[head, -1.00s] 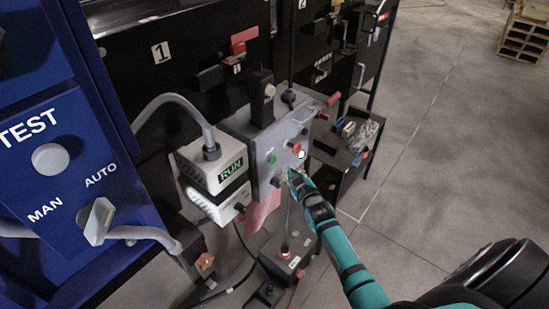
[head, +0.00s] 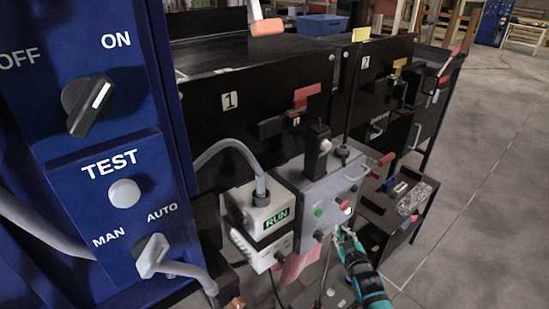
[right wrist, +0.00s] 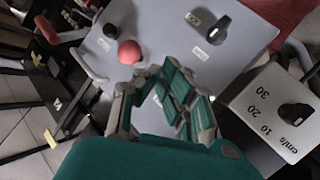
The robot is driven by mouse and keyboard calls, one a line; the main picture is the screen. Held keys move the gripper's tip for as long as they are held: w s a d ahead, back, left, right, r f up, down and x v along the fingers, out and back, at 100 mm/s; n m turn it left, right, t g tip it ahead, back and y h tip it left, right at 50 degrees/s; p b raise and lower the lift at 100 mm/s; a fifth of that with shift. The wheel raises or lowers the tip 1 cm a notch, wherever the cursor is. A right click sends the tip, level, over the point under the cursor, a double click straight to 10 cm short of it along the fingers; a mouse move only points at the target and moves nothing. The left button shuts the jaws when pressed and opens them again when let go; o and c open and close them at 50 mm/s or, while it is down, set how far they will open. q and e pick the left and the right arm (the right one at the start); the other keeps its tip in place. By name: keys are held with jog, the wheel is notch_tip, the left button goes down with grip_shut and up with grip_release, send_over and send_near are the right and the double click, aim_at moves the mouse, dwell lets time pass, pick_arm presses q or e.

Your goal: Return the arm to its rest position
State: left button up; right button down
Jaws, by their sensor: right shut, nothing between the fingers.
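My right gripper (head: 345,237) is at the lower right in the head view, at the end of a teal arm. It is shut and empty, just below the front of a grey control box (head: 316,190). In the right wrist view its fingers (right wrist: 158,74) show over the grey panel (right wrist: 165,30), close to a red round knob (right wrist: 129,52). I cannot tell whether the fingers touch the panel. My left gripper is not in view.
A white unit (head: 259,210) with a green RUN display is left of the control box. A blue cabinet (head: 100,135) with rotary switches fills the left. Black conveyor housings (head: 255,95) run behind. Open floor (head: 480,220) lies to the right.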

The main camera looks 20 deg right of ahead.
jog(key=s+a+f+g+y, duration=0.1)
jog(key=s+a+f+g, duration=0.25)
jog(key=s+f, duration=0.75)
jog(key=s+a+f+g+y, duration=0.1)
jog(key=s+a+f+g, duration=0.35)
jog(key=f, duration=0.95)
jog(key=s+a+f+g, duration=0.2)
jog(key=s+f, duration=0.3)
jog(key=s, duration=0.6)
jog(key=s+a+f+g, duration=0.2)
jog(key=s+f, duration=0.2)
jog(key=s, duration=0.8)
jog(key=s+a+f+g+y, duration=0.1)
jog(key=s+a+f, duration=0.2)
jog(key=s, duration=0.9)
notch_tip(320, 180, down, 3)
jog(key=shift+s+r+g, duration=0.15)
jog(key=shift+s+g, duration=0.05)
jog(key=shift+g, duration=0.2)
